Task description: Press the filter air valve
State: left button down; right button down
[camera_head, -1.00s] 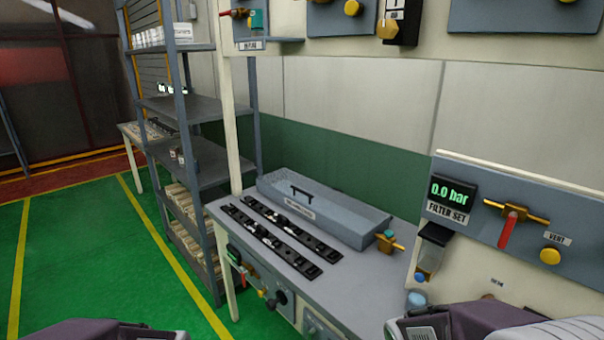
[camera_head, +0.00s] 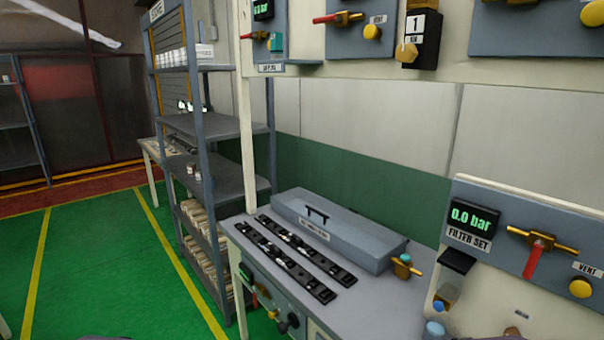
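The filter set panel (camera_head: 499,252) is at the right, with a green display (camera_head: 474,216) reading 0.0 bar above a FILTER SET label. Right of the display is a brass valve with a red lever (camera_head: 534,260), the lever hanging downward. A yellow round knob (camera_head: 580,288) sits under a VENT label. A small filter bowl with a blue end (camera_head: 445,297) hangs below the display. Neither gripper can be made out; only slight dark purple parts of my arms show at the bottom edge.
A grey bench (camera_head: 385,299) holds a closed grey box (camera_head: 340,233) and two black strips of clips (camera_head: 283,258). Upper panels with a red lever (camera_head: 340,18) hang above. A grey shelf rack (camera_head: 222,127) stands left; green floor (camera_head: 95,265) is clear.

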aim_at(534, 259)
jog(key=z, duration=1.6)
